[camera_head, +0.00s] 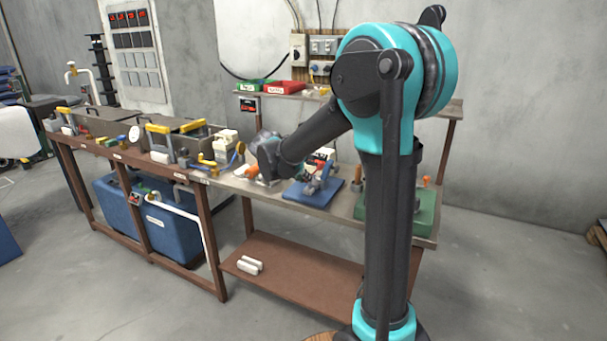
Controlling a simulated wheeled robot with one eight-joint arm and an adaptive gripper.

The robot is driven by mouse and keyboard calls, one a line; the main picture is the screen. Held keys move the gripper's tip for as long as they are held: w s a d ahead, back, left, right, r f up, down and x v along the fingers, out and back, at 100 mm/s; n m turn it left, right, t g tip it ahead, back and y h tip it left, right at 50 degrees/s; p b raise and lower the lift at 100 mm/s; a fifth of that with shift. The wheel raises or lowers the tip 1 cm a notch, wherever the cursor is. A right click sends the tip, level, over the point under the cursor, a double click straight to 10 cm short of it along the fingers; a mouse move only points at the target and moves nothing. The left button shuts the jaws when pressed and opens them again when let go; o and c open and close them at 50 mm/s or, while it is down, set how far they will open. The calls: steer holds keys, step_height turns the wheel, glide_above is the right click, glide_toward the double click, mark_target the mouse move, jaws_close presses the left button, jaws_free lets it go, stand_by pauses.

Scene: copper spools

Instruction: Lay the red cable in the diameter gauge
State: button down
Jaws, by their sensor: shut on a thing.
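My gripper (268,178) is small and dark at the end of my arm, low over the bench top left of the blue board. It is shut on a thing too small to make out. An orange piece (252,171) shows right beside it; I cannot tell whether it is held. I cannot pick out the red cable for certain. The blue board (296,193) carries a blue and grey fixture (319,180) with small red parts. I cannot tell whether this fixture is the diameter gauge. My forearm hides part of the bench behind it.
A green block (425,212) with orange-topped parts stands at the bench's right, partly behind my arm column. A raised shelf holds a red bin (285,88) and a green bin (249,86). Machines and yellow-handled tools crowd the left bench. Blue tanks (172,226) stand below.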

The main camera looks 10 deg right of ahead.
mark_target(309, 192)
steer(key=shift+f, duration=1.6)
steer(key=shift+f, duration=0.35)
steer(key=c, duration=1.3)
jaws_free()
steer(key=v, duration=1.2)
steer(key=shift+r, duration=0.1)
